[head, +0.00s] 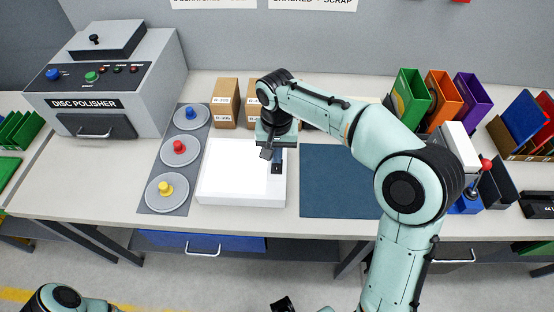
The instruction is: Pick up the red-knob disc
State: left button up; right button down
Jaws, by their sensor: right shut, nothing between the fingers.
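The red-knob disc (179,152) is a grey round plate with a red knob. It lies in the middle of a dark grey strip (176,204), between a blue-knob disc (191,116) behind and a yellow-knob disc (166,192) in front. My right gripper (277,170) points down by the right edge of a white lit panel (230,199), well to the right of the discs. It is shut and empty. Part of my left arm shows at the lower left. A small dark part at the bottom edge may be my left gripper; its jaws cannot be made out.
The disc polisher (150,75) stands left of the discs. Small brown boxes (225,104) stand behind the white panel. A dark blue mat (335,185) lies to its right, partly under my right arm. Green, orange and purple bins (440,95) stand at the back right.

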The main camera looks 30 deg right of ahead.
aim_at(181, 150)
jog(key=k, duration=1)
